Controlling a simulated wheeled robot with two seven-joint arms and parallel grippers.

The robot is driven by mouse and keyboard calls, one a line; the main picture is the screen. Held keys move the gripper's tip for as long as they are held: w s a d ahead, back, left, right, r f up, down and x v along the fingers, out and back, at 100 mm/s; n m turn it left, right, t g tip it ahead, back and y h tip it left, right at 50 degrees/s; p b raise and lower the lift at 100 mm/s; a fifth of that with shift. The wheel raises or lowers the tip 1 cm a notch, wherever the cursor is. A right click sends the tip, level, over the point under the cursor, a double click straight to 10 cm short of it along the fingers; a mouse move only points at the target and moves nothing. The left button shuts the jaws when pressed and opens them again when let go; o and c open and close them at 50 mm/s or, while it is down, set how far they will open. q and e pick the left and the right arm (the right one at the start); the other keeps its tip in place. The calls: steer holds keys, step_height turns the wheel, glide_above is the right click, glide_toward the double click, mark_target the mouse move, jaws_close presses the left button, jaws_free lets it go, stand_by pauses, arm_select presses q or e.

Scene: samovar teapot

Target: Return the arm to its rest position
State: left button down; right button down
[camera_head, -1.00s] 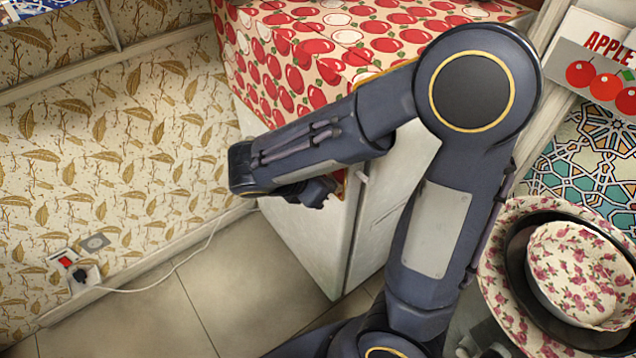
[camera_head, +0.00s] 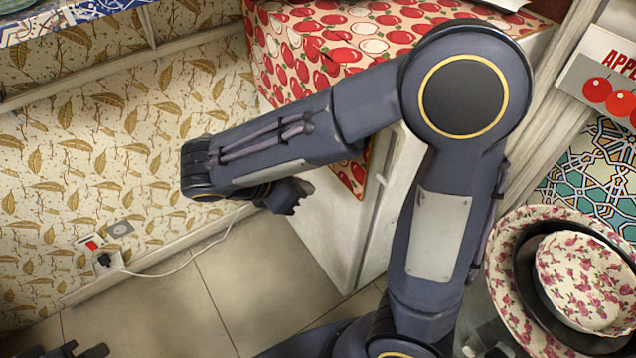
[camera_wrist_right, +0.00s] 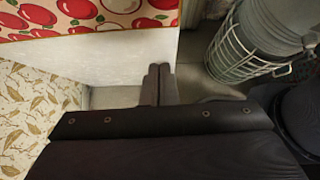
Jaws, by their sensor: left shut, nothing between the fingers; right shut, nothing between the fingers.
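My right arm rises from the bottom centre of the head view, bends at the large round elbow joint and reaches left. My right gripper (camera_head: 297,193) hangs at the end of its forearm, before the white fridge-like cabinet. In the right wrist view its two dark fingers (camera_wrist_right: 159,82) are together, with nothing between them. My left gripper (camera_head: 82,350) just shows at the bottom left corner of the head view; it is shut, and most of it is cut off.
The white cabinet (camera_head: 325,230) with an apple-print cover (camera_head: 345,45) stands behind the right arm. A wall socket (camera_head: 100,250) with a plugged-in cord is at left. Patterned bowls (camera_head: 580,275) are stacked at right. A wire-caged cylinder (camera_wrist_right: 255,45) stands right of the right fingers.

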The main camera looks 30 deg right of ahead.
steer(key=shift+a+r, duration=0.3)
steer(key=shift+d, duration=0.1)
steer(key=s+d+f+m+y, duration=0.1)
steer(key=s+d+m+y, duration=0.3)
steer(key=s+m+y, duration=0.85)
step_height(320, 180, up, 16)
steer(key=a+m+t+p, duration=0.1)
steer(key=m+t+p, duration=0.3)
steer(key=m+p, duration=0.4)
steer(key=p, duration=0.7)
steer(key=shift+w+a+t, duration=0.15)
steer(key=shift+a+t, duration=0.05)
steer(key=shift+t, duration=0.1)
steer(key=shift+m, duration=0.25)
